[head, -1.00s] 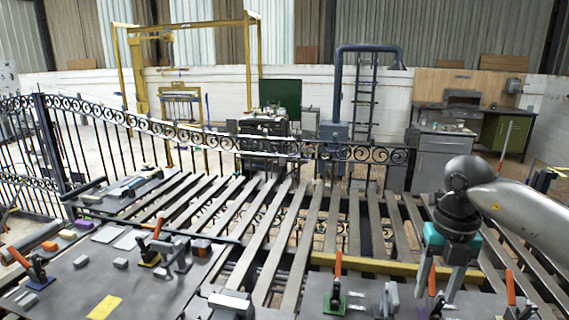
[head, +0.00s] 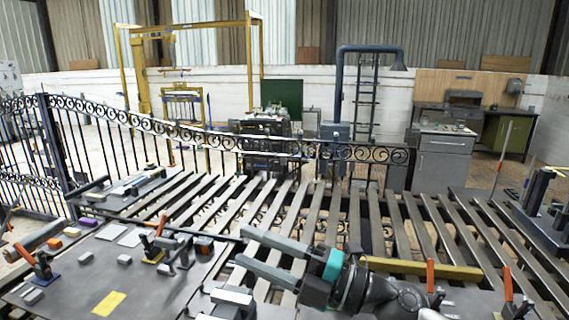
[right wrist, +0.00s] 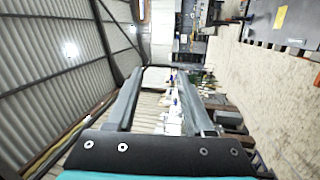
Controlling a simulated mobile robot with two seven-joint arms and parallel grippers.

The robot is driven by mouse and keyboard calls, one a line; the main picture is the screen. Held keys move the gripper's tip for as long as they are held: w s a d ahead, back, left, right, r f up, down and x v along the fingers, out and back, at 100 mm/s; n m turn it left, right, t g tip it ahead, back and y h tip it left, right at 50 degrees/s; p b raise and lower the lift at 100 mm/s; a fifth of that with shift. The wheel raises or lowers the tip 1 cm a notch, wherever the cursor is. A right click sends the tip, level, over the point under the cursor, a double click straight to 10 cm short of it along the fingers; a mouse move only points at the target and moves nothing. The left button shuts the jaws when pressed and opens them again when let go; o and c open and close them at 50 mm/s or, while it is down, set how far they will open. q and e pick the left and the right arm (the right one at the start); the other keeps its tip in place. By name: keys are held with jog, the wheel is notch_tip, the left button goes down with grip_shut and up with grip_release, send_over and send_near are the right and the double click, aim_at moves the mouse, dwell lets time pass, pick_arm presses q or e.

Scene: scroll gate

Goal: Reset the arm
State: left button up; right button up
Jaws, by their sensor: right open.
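My right gripper (head: 252,252) shows in the head view at lower centre, its two grey fingers spread and pointing left, with a teal band behind them. It is above the slatted bench and holds nothing. In the right wrist view the two fingers (right wrist: 155,105) stand apart with only background between them. My right arm comes in from the bottom right in the head view. My left gripper is in neither view.
A slatted metal bench (head: 265,213) fills the middle. Dark plates with orange-handled clamps (head: 38,264) lie in front. A yellow bar (head: 425,268) lies right of the gripper. A black scroll gate (head: 205,136) stands behind.

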jog(key=w+d+m+t+h, duration=0.4)
jog(key=d+m+t+h, duration=0.65)
jog(key=m, duration=0.65)
jog(key=s+d+f+m+g+h, duration=0.2)
jog(key=d+f+m+h, duration=0.25)
jog(key=f, duration=0.35)
jog(key=s+d+f+m+g+h, duration=0.1)
jog(key=s+d+f+m+h, duration=0.15)
jog(key=f+m+h, duration=0.35)
jog(key=s+d+f+m+g+y, duration=0.1)
jog(key=s+d+f+g+y, duration=0.15)
jog(key=s+f+g, duration=1.25)
jog(key=s+f+t+b, duration=0.1)
jog(key=s+f+b, duration=0.3)
jog(key=f, duration=1.1)
jog(key=s+f+t+b, duration=0.25)
jog(key=s+f, duration=0.25)
jog(key=f, duration=1.1)
pick_arm(q)
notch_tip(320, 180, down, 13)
jog(key=b, duration=0.6)
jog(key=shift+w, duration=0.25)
pick_arm(e)
jog(key=s+d+f+g, duration=0.2)
jog(key=s+d+f, duration=0.1)
jog(key=s+f, duration=1.1)
notch_tip(320, 180, down, 4)
jog(key=shift+s, duration=0.15)
